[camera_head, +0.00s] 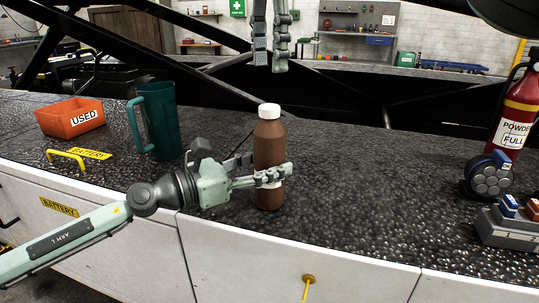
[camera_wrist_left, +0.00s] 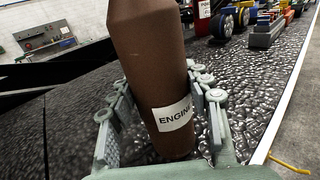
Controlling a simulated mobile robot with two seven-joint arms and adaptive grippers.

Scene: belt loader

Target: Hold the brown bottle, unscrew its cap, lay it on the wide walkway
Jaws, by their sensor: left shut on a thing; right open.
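The brown bottle (camera_head: 268,150) stands upright on the dark, bumpy walkway (camera_head: 350,215) in the head view. Its white cap (camera_head: 269,110) sits on top. My left gripper (camera_head: 272,176) is shut around the bottle's lower middle. In the left wrist view the bottle (camera_wrist_left: 150,65) is between the fingers, with a white label reading "ENGIN" partly visible; its cap is out of that view. My right gripper (camera_head: 270,62) hangs from the top of the head view, open and empty, above the cap and apart from it.
Left of the bottle stand a teal mug (camera_head: 160,122) and an orange bin (camera_head: 70,119) marked "USED". At right are a red extinguisher (camera_head: 515,115), a dark round reel (camera_head: 488,178) and a grey block with switches (camera_head: 510,222). The walkway between bottle and reel is clear.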

